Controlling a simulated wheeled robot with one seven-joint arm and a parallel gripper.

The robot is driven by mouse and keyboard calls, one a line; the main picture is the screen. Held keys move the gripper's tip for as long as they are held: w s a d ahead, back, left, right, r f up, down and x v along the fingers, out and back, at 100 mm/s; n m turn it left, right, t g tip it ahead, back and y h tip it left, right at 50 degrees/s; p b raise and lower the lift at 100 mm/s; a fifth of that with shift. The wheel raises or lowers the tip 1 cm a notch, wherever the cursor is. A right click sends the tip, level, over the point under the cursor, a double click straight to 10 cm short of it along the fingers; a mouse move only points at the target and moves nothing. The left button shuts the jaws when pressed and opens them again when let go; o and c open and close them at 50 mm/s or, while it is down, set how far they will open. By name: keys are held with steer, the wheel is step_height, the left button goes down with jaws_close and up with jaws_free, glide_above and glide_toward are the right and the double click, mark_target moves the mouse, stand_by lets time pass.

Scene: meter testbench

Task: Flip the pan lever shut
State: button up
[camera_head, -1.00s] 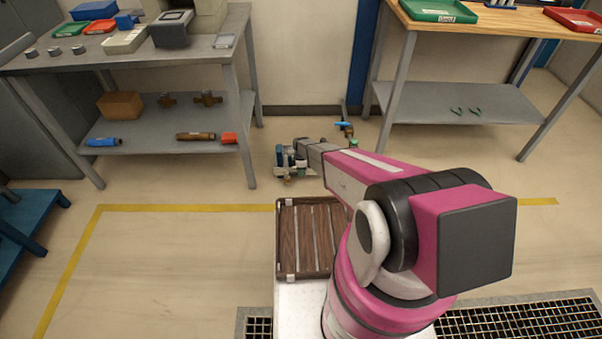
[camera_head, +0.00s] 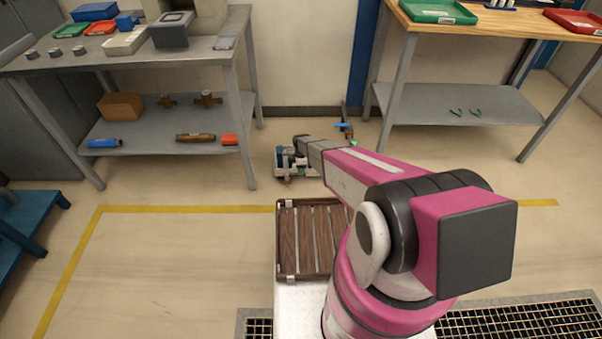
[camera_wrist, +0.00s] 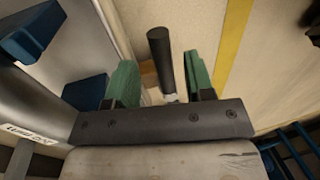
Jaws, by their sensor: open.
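My gripper (camera_wrist: 160,68) is open in the wrist view, with a green finger on each side. A dark round rod with a pale metal lower end (camera_wrist: 162,62) shows between the fingers. It looks like a lever handle, with a visible gap to each finger. I cannot tell whether it is the pan lever or how deep it sits between them. In the head view my gripper (camera_head: 292,160) is low near the floor, beyond the slatted wooden tray. No pan is clearly visible.
A pipe fitting with a blue handle (camera_head: 344,125) stands just right of my gripper by the wall. A grey workbench (camera_head: 235,70) is on the left, a wooden-topped bench (camera_head: 440,30) on the right. Open floor with a yellow line (camera_head: 190,208) lies to the left.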

step_height(320, 180, up, 8)
steer(key=w, duration=0.1)
steer(key=shift+w+r, duration=0.15)
steer(key=shift+w, duration=0.2)
steer(key=s+d+r+m, duration=0.4)
steer(key=s+r+m, duration=0.2)
steer(key=s+r, duration=0.3)
steer(key=s+d+r+m+t, duration=0.1)
steer(key=s+d+r+m, duration=0.4)
steer(key=s+r, duration=0.5)
steer(key=s+d+r+m+t, duration=0.1)
steer(key=s+d+r+m, duration=0.3)
steer(key=s+r, duration=0.5)
step_height(320, 180, up, 8)
steer(key=m, duration=0.2)
steer(key=shift+s+d+f+m, duration=0.25)
steer(key=shift+s+d+m, duration=0.05)
steer(key=shift+d+m, duration=0.1)
steer(key=shift+s, duration=0.1)
